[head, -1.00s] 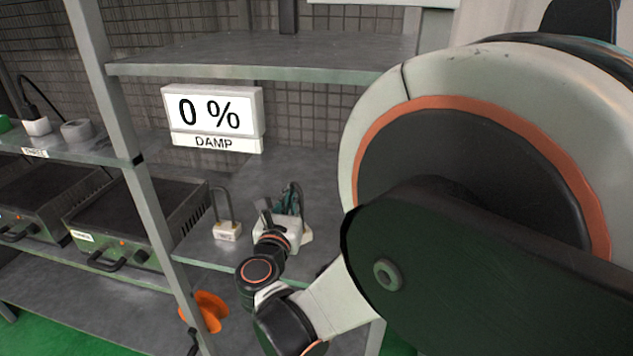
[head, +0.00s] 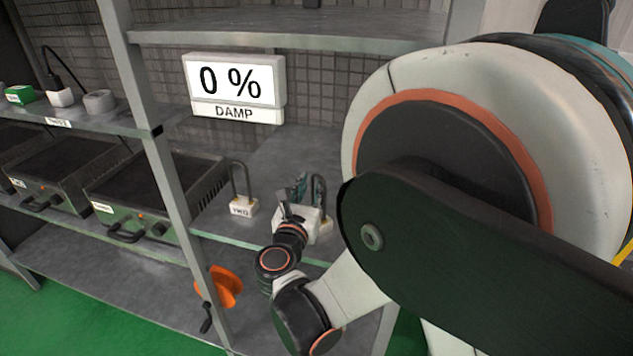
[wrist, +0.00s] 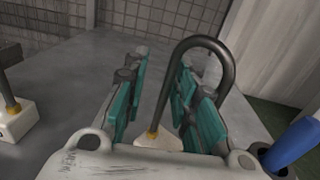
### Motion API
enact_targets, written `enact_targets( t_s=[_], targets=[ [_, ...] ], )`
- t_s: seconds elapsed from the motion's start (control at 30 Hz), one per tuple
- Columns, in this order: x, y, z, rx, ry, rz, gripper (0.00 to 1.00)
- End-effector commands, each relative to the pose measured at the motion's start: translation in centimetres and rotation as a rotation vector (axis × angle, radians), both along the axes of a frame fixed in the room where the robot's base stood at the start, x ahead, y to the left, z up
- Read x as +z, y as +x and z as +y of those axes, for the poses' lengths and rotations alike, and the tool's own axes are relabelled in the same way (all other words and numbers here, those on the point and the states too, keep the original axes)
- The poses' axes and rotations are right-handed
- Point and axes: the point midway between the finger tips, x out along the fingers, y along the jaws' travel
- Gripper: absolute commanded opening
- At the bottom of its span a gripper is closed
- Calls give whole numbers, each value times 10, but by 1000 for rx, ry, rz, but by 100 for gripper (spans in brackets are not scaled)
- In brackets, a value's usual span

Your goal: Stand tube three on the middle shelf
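A dark U-shaped tube (head: 319,187) stands upright on a white base with a yellow collar, on the middle shelf (head: 265,155). Its label does not show, so I cannot read its number. In the wrist view the tube (wrist: 213,45) rises between and past the teal pads of my gripper (wrist: 163,78). The fingers are apart, with clear space beside the tube's near leg; the far leg passes behind the right finger. In the head view my gripper (head: 298,188) is just left of this tube. Another tube (head: 240,180), marked TWO, stands further left.
A shelf post (head: 168,190) stands left of tube two, and an upper shelf (head: 290,45) hangs above. A white sign (head: 235,85) reads 0 % DAMP. Green-fronted heaters (head: 150,200) stand left. An orange part (head: 225,287) is below. A blue object (wrist: 293,145) is at right.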

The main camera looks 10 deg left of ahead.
Motion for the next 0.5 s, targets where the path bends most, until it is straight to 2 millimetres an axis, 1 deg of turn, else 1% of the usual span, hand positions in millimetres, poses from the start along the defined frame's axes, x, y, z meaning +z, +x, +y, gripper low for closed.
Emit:
enact_targets(
  t_s=[0.2, 0.27, 0.37, 0.5],
  targets=[
    [4, -2, 0, 1, 0, 0, 26],
    [4, -10, 2, 3, 0, 0, 26],
    [5, -29, 2, 4, 0, 0, 26],
    [5, -59, 3, 5, 0, 0, 26]
  ],
)
